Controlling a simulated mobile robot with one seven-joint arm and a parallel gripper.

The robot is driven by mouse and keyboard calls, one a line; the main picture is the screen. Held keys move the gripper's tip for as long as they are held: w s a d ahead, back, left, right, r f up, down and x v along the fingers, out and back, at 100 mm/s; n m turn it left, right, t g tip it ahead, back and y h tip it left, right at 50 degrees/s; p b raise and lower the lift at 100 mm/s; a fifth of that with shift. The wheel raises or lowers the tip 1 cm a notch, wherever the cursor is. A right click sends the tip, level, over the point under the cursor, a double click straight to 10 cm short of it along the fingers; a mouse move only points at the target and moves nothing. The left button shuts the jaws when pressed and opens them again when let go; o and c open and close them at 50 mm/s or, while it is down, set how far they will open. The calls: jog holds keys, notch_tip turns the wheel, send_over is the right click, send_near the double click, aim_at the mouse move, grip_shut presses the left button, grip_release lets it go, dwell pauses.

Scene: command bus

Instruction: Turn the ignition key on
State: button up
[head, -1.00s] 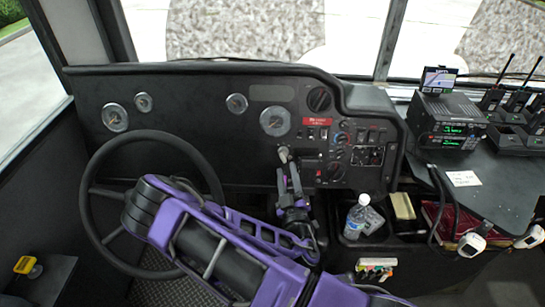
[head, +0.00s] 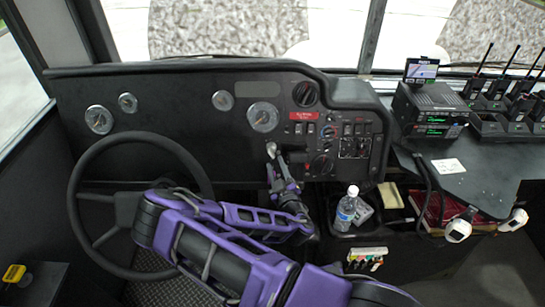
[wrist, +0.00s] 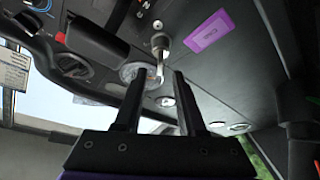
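A small silver key-like part with a rounded head (wrist: 159,42) stands out from the black dashboard in the wrist view. Its stem reaches down toward the space between my fingertips. In the head view a silver part (head: 271,150) shows at the dash just above my gripper (head: 275,173), below the large round gauge. I take it to be the ignition key, but its turn position cannot be read. In the wrist view my gripper (wrist: 158,74) has its two black fingers apart, with no contact on the stem visible.
The steering wheel (head: 140,205) is left of my gripper, with my purple arm crossing in front of it. Switches and knobs (head: 330,140) are just to the right. A water bottle (head: 346,210) stands lower right. A radio (head: 430,110) sits farther right.

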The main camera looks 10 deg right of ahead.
aim_at(273, 157)
jog(key=shift+w+a, duration=0.1)
jog(key=shift+w, duration=2.3)
grip_shut()
